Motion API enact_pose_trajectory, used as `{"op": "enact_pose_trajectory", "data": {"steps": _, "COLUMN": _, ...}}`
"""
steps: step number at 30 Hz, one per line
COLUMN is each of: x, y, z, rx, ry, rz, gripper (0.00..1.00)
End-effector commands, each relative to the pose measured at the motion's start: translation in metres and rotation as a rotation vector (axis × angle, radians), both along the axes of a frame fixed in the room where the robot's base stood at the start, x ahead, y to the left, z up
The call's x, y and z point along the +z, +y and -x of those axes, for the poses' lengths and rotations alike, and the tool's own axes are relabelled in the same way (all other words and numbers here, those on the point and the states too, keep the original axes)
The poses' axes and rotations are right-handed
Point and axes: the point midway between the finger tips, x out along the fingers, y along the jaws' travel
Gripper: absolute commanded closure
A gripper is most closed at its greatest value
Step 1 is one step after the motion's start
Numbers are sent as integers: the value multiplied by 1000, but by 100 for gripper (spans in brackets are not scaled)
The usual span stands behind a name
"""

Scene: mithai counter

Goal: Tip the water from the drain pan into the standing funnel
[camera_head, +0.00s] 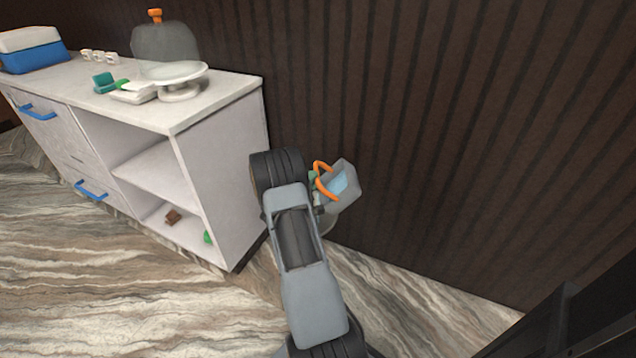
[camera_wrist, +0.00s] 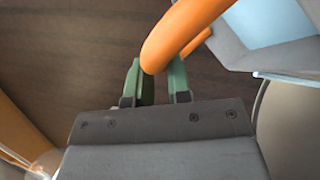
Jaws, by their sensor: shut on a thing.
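The drain pan (camera_head: 347,192) is a grey box-like vessel with an orange handle (camera_head: 323,182) and light blue water (camera_head: 340,181) inside. My gripper (camera_head: 315,186) is shut on the handle, left of the pan, near the dark wall. In the wrist view, the green fingers of my gripper (camera_wrist: 160,82) close at the orange handle (camera_wrist: 185,30). The pan (camera_wrist: 235,50) and water (camera_wrist: 268,22) show at upper right there. A clear, rounded rim (camera_head: 329,222) shows just below the pan, probably the funnel; my arm and the pan hide most of it. I cannot tell the pan's exact tilt.
A white counter (camera_head: 225,92) with open shelves and blue-handled drawers stands to the left. It bears a white cake stand (camera_head: 180,75), a clear dome (camera_head: 165,43) and a blue-and-white box (camera_head: 32,50). The ribbed wall (camera_head: 450,130) is close behind the pan.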

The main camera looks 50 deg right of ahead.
Motion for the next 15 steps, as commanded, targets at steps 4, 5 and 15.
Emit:
{"op": "enact_pose_trajectory", "data": {"steps": 4, "x": -4, "y": 7, "z": -8, "rx": 1, "ry": 74, "rz": 78, "gripper": 100}}
{"op": "enact_pose_trajectory", "data": {"steps": 5, "x": -5, "y": 9, "z": -9, "rx": 1, "ry": 91, "rz": 91, "gripper": 100}}
{"op": "enact_pose_trajectory", "data": {"steps": 15, "x": -13, "y": 23, "z": -25, "rx": 0, "ry": 276, "rz": 270, "gripper": 100}}
